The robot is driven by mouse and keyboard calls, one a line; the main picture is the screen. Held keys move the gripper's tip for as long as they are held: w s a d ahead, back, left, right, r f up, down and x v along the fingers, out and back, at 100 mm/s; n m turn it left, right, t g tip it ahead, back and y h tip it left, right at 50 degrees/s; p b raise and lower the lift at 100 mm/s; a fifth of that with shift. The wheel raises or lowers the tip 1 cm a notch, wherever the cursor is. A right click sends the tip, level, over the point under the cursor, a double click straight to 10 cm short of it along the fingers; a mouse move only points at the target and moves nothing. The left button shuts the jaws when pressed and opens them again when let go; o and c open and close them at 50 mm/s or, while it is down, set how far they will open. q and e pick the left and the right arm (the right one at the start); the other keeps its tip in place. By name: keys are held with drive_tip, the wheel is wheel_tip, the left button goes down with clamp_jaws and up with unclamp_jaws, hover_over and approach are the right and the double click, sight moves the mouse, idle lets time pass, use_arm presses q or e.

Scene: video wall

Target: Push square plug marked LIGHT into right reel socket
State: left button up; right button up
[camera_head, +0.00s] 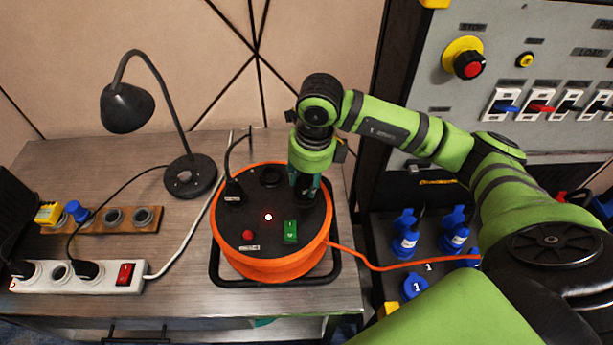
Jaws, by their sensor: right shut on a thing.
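The orange cable reel (268,272) stands on the table with a black top face. My right gripper (304,198) points straight down at the right side of that face, over the place of the right socket. It is shut on a dark thing that looks like a plug, mostly hidden by the fingers. I cannot read a LIGHT mark there or tell how deep it sits. A black square plug (234,192) with a small white label and a cable sits at the reel's left. An empty round socket (270,177) shows at the back. My left gripper is not in view.
The reel carries a green switch (290,231) and a red button (248,235). A black desk lamp (126,106) stands left, behind a white power strip (50,284) and a wooden socket board (135,219). A control panel (520,60) rises at right.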

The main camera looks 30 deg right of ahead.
drive_tip(key=shift+f+b, duration=0.75)
drive_tip(key=shift+f, duration=0.05)
drive_tip(key=o, duration=1.7)
drive_tip(key=shift+o, duration=0.2)
drive_tip(key=shift+r+p, duration=1.65)
drive_tip(key=shift+r, duration=1.4)
drive_tip(key=shift+f, duration=0.1)
